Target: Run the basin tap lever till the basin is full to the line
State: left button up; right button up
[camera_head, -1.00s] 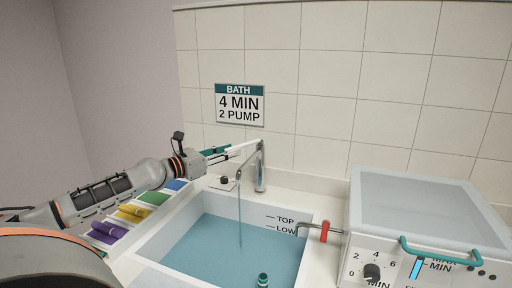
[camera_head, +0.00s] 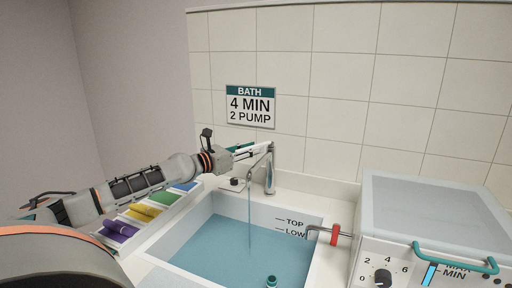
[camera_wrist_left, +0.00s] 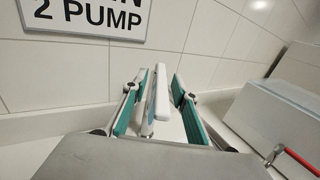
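The basin (camera_head: 318,262) holds blue water (camera_head: 215,250) whose surface at the back wall lies close below the LOW mark (camera_head: 294,232), with the TOP mark (camera_head: 294,222) above it. A thin stream falls from the tap (camera_head: 269,175) into the water. My left gripper (camera_head: 250,151) is at the top of the tap. In the left wrist view its teal-padded fingers (camera_wrist_left: 158,105) are apart, with a pale bar, seemingly the tap lever (camera_wrist_left: 162,95), between them. Whether a finger touches it I cannot tell. My right gripper is not in view.
A lidded box with a dial (camera_head: 382,277) and teal handle (camera_head: 455,258) stands right of the basin. A tray holds coloured rolls (camera_head: 142,212) at left. A teal-capped item (camera_head: 271,281) is in the basin. A sign (camera_head: 250,106) hangs above.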

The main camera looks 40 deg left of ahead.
pick_arm(q)
jog(key=shift+w+d, duration=0.25)
jog(key=shift+w, duration=0.65)
grip_shut()
